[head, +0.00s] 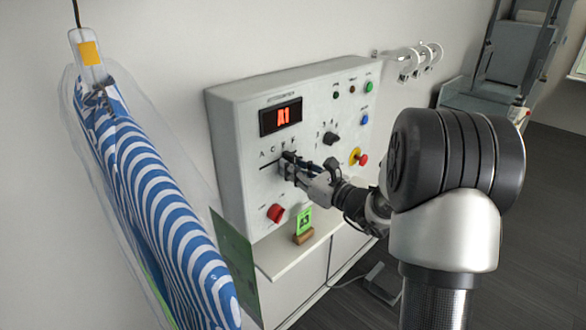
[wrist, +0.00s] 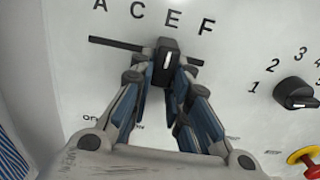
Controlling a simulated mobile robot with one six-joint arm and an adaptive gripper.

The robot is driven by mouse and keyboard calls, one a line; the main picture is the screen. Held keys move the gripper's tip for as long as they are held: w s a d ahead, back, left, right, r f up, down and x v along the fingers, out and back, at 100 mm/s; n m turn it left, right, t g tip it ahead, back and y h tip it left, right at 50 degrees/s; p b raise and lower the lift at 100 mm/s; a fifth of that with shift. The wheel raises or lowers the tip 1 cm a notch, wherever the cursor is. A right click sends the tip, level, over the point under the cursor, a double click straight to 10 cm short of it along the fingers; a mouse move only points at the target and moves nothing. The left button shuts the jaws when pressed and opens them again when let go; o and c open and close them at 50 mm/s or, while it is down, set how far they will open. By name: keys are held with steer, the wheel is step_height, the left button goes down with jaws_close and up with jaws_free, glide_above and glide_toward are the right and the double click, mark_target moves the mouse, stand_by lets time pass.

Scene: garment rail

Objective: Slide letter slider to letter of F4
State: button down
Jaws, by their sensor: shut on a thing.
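The letter slider (wrist: 167,58) is a black knob with a white mark, on a dark horizontal slot under the letters A, C, E and F in the wrist view. It sits below the E, left of the F. My gripper (wrist: 165,78) is shut on the slider from below; its fingertips flank the knob. In the head view my gripper (head: 287,166) reaches the white control panel (head: 236,195) and hides the slider and some letters. The red display (head: 281,116) reads A1.
A red knob (head: 276,213) is below the slot. A red and yellow stop button (head: 359,157) and green and blue buttons are at the right. A green card (head: 304,221) stands on the ledge below. A striped garment in a clear bag (head: 160,205) hangs at the left.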

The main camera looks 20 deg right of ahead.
steer(key=d, duration=0.1)
steer(key=w+d, duration=0.1)
steer(key=d, duration=0.1)
steer(key=shift+w+d+p, duration=0.2)
steer(key=shift+d+p, duration=0.1)
steer(key=shift+r, duration=0.1)
steer(key=c, duration=1.5)
jaws_free()
steer(key=shift+d, duration=0.15)
steer(key=v, duration=1.2)
